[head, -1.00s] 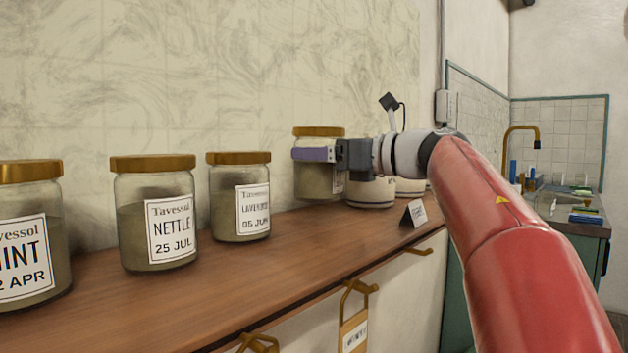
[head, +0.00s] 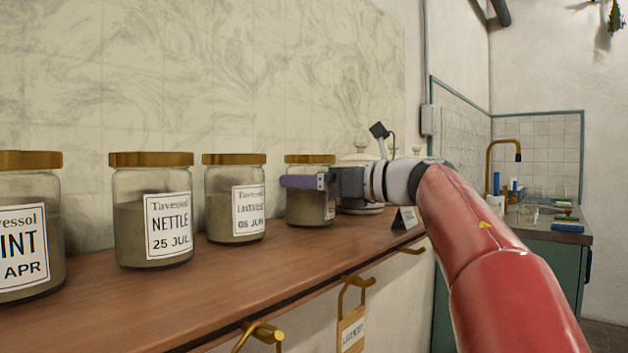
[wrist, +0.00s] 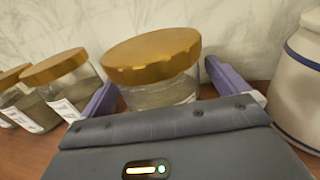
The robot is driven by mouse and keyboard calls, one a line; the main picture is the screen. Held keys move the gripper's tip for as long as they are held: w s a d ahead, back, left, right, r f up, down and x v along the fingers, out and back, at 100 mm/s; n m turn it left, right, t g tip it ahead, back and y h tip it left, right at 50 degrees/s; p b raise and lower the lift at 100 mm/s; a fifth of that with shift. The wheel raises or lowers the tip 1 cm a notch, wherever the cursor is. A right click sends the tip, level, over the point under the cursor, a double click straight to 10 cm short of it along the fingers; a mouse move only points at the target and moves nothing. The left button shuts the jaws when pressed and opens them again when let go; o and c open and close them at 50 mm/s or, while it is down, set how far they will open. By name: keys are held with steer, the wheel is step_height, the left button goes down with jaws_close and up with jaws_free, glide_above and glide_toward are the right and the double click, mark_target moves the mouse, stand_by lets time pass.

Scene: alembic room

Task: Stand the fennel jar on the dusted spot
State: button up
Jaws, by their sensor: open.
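A glass jar with a gold lid (head: 310,160) and grey-green contents stands upright on the wooden shelf, at the right end of the jar row. Its label is mostly hidden by my gripper, so I cannot read whether it says fennel. My gripper (head: 305,182) is at this jar, with one purple finger across its front. In the wrist view my gripper (wrist: 160,76) is open, its two fingers either side of the jar (wrist: 160,92), with a gap at the right finger. No dusted spot can be made out; the jar and gripper cover the shelf there.
A white crock with a blue band (wrist: 300,85) is close right of my gripper. A small card (head: 404,219) stands at the shelf edge; hooks (head: 355,290) hang below.

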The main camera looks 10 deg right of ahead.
steer(key=shift+r, duration=0.1)
steer(key=b+v, duration=0.1)
steer(key=v, duration=1.1)
